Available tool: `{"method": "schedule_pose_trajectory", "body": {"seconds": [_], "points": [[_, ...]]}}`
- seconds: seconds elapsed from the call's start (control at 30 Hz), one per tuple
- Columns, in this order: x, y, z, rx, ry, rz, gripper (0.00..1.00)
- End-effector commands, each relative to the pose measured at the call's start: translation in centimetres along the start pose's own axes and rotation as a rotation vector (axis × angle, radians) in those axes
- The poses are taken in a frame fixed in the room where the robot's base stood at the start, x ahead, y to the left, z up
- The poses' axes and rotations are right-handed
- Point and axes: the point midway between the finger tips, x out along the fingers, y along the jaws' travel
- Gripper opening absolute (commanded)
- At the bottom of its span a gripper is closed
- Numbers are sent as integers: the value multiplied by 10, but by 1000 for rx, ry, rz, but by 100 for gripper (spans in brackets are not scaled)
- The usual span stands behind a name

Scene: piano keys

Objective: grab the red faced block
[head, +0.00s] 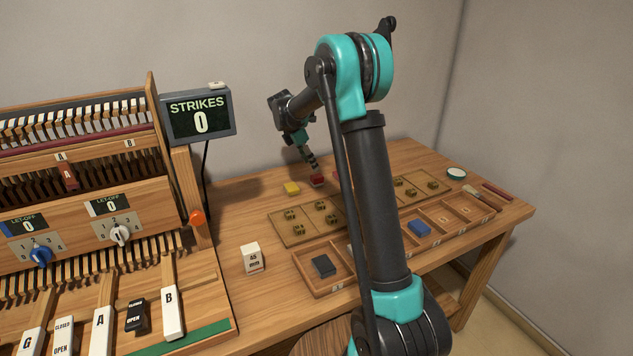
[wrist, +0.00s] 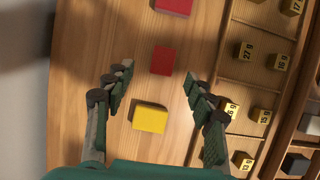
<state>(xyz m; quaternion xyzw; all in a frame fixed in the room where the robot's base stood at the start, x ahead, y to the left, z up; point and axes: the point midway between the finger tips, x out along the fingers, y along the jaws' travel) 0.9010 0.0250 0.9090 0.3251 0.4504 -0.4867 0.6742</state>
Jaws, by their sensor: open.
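A red block (wrist: 162,61) lies on the wooden table in the wrist view, just ahead of and between my fingertips. It also shows in the head view (head: 318,181), right under my gripper (head: 312,160). A second red block (wrist: 174,6) is cut by the top edge of the wrist view. My gripper (wrist: 157,80) is open and empty, with its fingers spread wide and pointing down at the table. A yellow block (wrist: 150,118) lies nearer, in the gap between the fingers as seen from the wrist; it shows in the head view (head: 291,188) left of the red block.
A wooden tray (head: 290,236) with several small numbered brass weights lies beside the blocks. A compartment box (head: 318,288) holds a dark block (head: 323,265) and a blue block (head: 419,227). The piano-key rig and strikes display (head: 199,116) stand at the left. The table left of the blocks is clear.

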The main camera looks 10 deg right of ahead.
Motion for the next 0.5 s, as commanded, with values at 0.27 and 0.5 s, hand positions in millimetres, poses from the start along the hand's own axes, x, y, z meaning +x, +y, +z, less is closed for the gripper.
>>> {"method": "schedule_pose_trajectory", "body": {"seconds": [0.27, 0.5], "points": [[25, 0, 0, 1, 0, -1, 55], [54, -4, -2, 1, 0, -1, 55]]}}
